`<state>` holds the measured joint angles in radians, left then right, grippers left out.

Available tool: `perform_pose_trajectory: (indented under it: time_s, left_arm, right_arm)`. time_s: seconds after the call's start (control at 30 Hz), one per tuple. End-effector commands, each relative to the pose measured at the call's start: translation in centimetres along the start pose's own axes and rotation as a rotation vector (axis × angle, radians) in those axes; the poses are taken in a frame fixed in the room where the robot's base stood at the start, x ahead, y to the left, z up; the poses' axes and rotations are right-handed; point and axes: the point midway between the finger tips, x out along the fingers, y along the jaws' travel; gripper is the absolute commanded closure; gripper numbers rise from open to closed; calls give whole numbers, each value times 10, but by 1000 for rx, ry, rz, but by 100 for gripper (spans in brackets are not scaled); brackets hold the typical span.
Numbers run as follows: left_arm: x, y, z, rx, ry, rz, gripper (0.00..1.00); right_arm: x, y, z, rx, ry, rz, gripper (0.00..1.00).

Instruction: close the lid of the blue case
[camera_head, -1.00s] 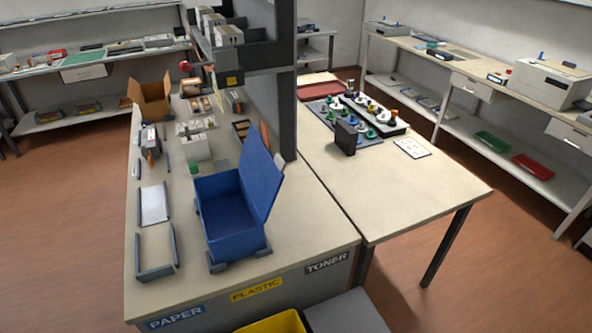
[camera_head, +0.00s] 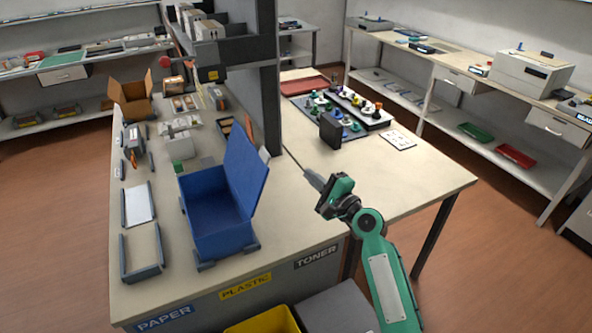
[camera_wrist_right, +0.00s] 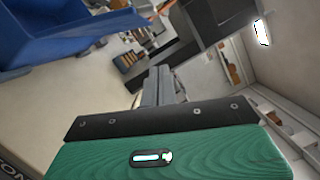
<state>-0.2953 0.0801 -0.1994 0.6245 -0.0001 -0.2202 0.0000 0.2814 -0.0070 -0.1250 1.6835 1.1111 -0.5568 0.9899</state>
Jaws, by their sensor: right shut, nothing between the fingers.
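The blue case (camera_head: 217,222) stands on the near part of the left table. Its lid (camera_head: 246,185) is open, standing up steeply along the case's right side. In the right wrist view the blue case (camera_wrist_right: 60,45) fills the upper left, partly cut off. My right gripper (camera_head: 310,178) is in the air to the right of the lid, apart from it. It is shut and empty, its fingers pointing up and left in the head view. The fingers (camera_wrist_right: 158,85) also show in the right wrist view, close together. My left gripper is out of view.
A dark post (camera_head: 270,110) with a shelf rises behind the case. Two grey-edged trays (camera_head: 142,250) lie left of the case. A small dark box (camera_head: 330,130) and a mat with several coloured parts stand on the right table. A yellow bin (camera_head: 262,322) stands below the front edge.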

Motion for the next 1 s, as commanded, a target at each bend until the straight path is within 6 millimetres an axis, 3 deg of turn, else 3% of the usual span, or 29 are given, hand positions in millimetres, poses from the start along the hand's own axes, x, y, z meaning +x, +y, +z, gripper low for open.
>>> perform_pose_trajectory:
  time_s: [0.53,0.7,1.0]
  left_arm:
    - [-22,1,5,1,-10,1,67]
    - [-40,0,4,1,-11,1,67]
    - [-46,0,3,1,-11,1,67]
  right_arm:
    - [95,-1,3,-2,0,4,100]
    - [98,-2,27,-3,0,5,100]
    - [100,2,39,-4,1,4,100]
